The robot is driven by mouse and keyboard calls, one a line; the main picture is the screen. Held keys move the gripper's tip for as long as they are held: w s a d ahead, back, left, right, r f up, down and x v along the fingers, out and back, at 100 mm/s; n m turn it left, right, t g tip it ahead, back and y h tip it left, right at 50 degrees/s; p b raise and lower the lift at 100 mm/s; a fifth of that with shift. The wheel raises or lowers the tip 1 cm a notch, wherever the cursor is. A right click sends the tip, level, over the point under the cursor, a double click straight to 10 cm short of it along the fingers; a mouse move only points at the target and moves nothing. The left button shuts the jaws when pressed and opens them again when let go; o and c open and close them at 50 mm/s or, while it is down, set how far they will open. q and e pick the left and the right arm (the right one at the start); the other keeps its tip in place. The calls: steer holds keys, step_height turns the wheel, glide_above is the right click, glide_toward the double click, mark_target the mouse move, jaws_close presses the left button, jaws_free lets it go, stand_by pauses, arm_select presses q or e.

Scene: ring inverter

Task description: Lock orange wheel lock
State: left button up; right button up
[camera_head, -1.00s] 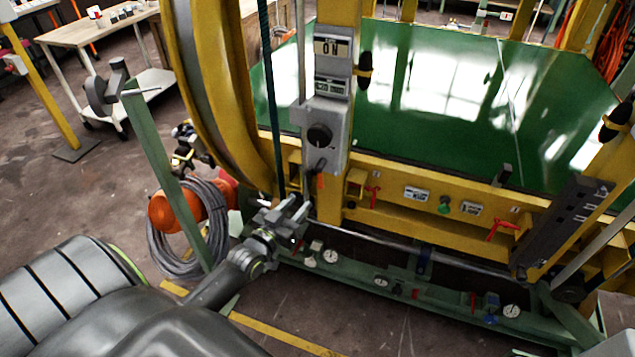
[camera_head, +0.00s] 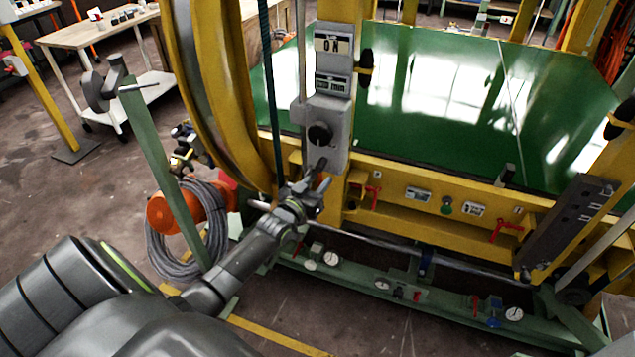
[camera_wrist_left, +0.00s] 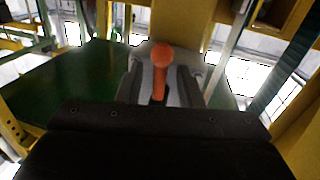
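An orange ball-ended lever (camera_wrist_left: 162,58), which I take as the wheel lock, shows in the left wrist view with its stem running down between the fingers. My left gripper (camera_wrist_left: 160,88) is open, with one finger on each side of the stem; I cannot tell whether either touches it. In the head view my left gripper (camera_head: 314,182) is at the lower end of the grey control box (camera_head: 324,110) on a yellow post, and it hides the orange lever there. The large yellow wheel ring (camera_head: 205,100) stands to the left of the box. My right gripper is not in view.
A yellow beam (camera_head: 400,210) with red handles and labels runs right of the gripper. A green sloping panel (camera_head: 430,130) lies behind. A green slanted post (camera_head: 155,165) and a coiled grey hose (camera_head: 185,265) stand to the left. A green lower rail (camera_head: 350,280) carries several gauges.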

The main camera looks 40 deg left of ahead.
arm_select(q)
jaws_close()
steer(key=shift+a+m+p, duration=0.2)
steer(key=shift+m+p, duration=0.15)
steer(key=shift+m, duration=0.15)
steer(key=shift+o, duration=0.4)
jaws_free()
steer(key=shift+s, duration=0.15)
steer(key=s+p, duration=0.2)
steer(key=s, duration=1.5)
steer(key=shift+d+r, duration=0.15)
steer(key=shift+d, duration=0.2)
steer(key=shift+s, duration=0.1)
